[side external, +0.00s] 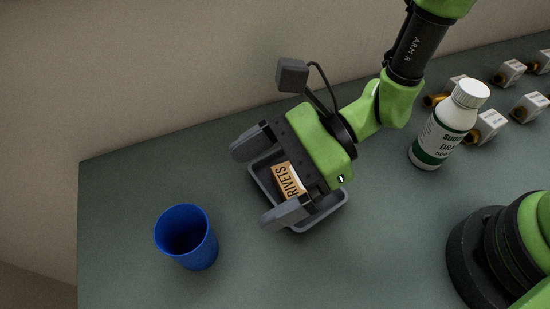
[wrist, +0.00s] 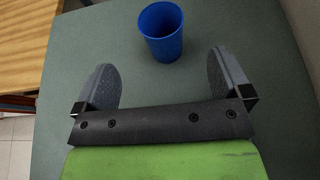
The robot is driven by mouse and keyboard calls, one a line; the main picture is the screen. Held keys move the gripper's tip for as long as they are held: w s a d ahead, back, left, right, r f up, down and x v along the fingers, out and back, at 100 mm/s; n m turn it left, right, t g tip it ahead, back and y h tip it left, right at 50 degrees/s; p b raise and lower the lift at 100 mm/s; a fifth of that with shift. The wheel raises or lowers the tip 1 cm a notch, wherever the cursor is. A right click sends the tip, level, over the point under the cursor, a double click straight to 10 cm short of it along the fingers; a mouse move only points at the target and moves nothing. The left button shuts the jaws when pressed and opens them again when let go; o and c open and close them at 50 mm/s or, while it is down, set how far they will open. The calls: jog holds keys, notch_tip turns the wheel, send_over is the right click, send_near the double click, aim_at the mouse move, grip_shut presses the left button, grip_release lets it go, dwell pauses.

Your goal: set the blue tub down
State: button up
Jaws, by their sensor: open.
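The blue tub (side external: 188,240) stands upright on the table at the lower left in the side external view. It also shows in the wrist view (wrist: 163,38), beyond my fingertips and between their directions. My gripper (side external: 262,183) is open and apart from the tub, to its upper right in the side external view. Its two grey fingers are spread wide in the wrist view (wrist: 163,75), with nothing between them.
A grey tray (side external: 321,220) holding a rivets box (side external: 290,181) is beneath or behind my gripper. A white bottle with a green label (side external: 443,130) stands to the right, near several small labelled boxes with brass parts (side external: 489,125). The table (side external: 130,180) is clear around the tub.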

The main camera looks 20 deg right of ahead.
jog(key=shift+d+r, duration=0.1)
jog(key=s+d+r+n+g+h, duration=0.25)
jog(key=d+r+n, duration=0.55)
jog(key=r, duration=0.6)
jog(key=s+d+r+n+t+h, duration=0.2)
jog(key=d+r+n+t+h, duration=0.1)
jog(key=d, duration=0.6)
jog(key=s+d+r+n+t+h, duration=0.2)
jog(key=d+t+h, duration=0.4)
jog(key=d, duration=0.4)
jog(key=shift+s+r+n+t, duration=0.4)
jog(key=shift+s+n, duration=0.1)
jog(key=shift+s, duration=0.1)
